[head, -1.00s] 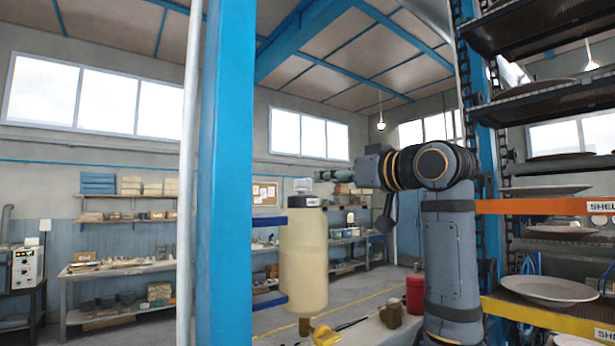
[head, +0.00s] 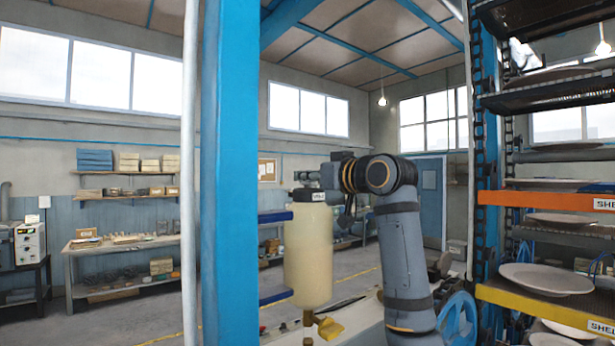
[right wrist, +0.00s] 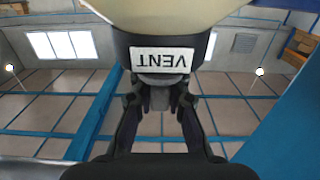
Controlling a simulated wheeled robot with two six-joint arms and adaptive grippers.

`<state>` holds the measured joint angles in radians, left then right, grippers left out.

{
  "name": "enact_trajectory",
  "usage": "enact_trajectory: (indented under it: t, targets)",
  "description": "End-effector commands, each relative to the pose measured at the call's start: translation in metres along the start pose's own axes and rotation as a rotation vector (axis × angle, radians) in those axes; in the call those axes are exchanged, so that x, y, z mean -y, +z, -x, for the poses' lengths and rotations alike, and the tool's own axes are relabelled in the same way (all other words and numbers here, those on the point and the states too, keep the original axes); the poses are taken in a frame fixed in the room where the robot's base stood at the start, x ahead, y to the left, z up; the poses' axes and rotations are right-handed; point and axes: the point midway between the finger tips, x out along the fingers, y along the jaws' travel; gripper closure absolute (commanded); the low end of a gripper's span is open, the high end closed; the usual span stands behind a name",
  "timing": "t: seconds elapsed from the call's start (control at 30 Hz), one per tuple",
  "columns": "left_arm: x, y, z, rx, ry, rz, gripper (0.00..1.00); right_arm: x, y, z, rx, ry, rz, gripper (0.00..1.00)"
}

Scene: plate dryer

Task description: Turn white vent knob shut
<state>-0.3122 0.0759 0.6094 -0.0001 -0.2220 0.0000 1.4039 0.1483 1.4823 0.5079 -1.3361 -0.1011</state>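The cream tank (head: 308,252) hangs upright beside the blue post. Its black cap (head: 299,200) carries a white VENT label (head: 318,197). In the right wrist view the label (right wrist: 162,59) reads upside down on the black cap (right wrist: 121,46). The white vent knob cannot be made out in either current view. My left gripper is not in view.
The blue post (head: 230,180) stands close on the left of the tank. A rack with plates (head: 546,279) and an orange shelf edge (head: 545,200) rises at the right. A yellow valve handle (head: 330,328) is below the tank. Workbenches are far back.

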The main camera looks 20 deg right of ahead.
Motion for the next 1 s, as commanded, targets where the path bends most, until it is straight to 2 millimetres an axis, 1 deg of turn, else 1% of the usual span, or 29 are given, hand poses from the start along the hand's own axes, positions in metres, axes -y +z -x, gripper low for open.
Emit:
enact_trajectory:
  t: [0.2, 0.3, 0.57, 0.7, 1.0]
  targets:
    - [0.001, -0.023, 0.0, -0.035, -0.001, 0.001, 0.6, 0.001, 0.0, 0.0, 0.001, -0.001, -0.001, 1.0]
    - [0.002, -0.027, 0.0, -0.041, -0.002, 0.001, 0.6, 0.001, 0.0, 0.0, 0.001, 0.005, 0.0, 1.0]
    - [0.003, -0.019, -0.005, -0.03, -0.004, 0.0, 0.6, 0.002, 0.001, 0.0, 0.0, 0.098, 0.0, 1.0]
    - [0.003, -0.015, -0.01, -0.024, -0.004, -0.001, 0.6, 0.003, 0.001, 0.0, 0.0, 0.2, -0.001, 1.0]
    - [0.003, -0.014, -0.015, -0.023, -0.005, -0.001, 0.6, 0.004, 0.001, -0.001, 0.002, 0.454, -0.002, 1.0]
